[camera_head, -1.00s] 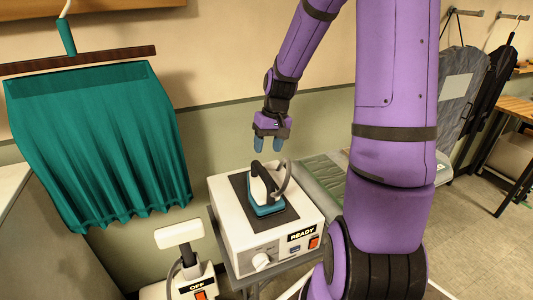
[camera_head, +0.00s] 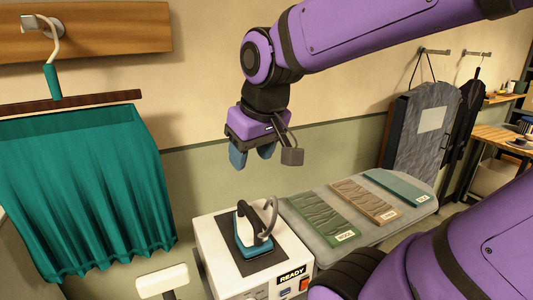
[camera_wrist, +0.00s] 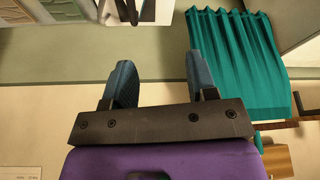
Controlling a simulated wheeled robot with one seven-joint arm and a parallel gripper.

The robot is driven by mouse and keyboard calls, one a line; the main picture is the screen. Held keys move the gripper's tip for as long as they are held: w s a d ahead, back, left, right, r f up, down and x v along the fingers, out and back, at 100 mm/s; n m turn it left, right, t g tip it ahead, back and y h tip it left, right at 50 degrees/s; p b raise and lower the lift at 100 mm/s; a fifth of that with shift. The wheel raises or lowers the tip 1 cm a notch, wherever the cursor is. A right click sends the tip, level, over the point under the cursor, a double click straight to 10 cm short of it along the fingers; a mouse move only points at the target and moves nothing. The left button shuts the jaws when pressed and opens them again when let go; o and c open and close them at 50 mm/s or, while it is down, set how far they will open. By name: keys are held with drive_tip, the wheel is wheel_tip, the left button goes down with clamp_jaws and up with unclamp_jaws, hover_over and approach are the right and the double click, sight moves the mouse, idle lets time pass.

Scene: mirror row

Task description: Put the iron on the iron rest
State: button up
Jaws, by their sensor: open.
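The iron (camera_head: 243,241), teal with a dark handle, sits on a dark pad (camera_head: 268,258) on top of a white station (camera_head: 213,248) with a READY label, seen in the head view. A grey hose curves up behind the iron's handle. I take the dark pad as the iron rest. My gripper (camera_head: 252,158) is above the iron, clear of it, open and empty, with its blue fingers pointing down. In the wrist view my gripper (camera_wrist: 160,78) shows its two fingers apart with nothing between them.
A teal cloth (camera_head: 88,190) hangs from a hanger at left. An ironing board (camera_head: 318,235) with labelled fabric strips stands right of the station. A white T-shaped head (camera_head: 162,281) is at front left. A wall lies close behind.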

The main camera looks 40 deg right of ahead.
drive_tip(key=shift+n+t+y, duration=0.3)
drive_tip(key=shift+t, duration=0.3)
drive_tip(key=s, duration=0.1)
drive_tip(key=s+r, duration=0.1)
drive_tip(key=s, duration=0.1)
drive_tip(key=s+a, duration=0.1)
drive_tip(key=s, duration=0.1)
drive_tip(key=shift+s+r, duration=0.1)
drive_tip(key=shift+r, duration=0.25)
idle(0.4)
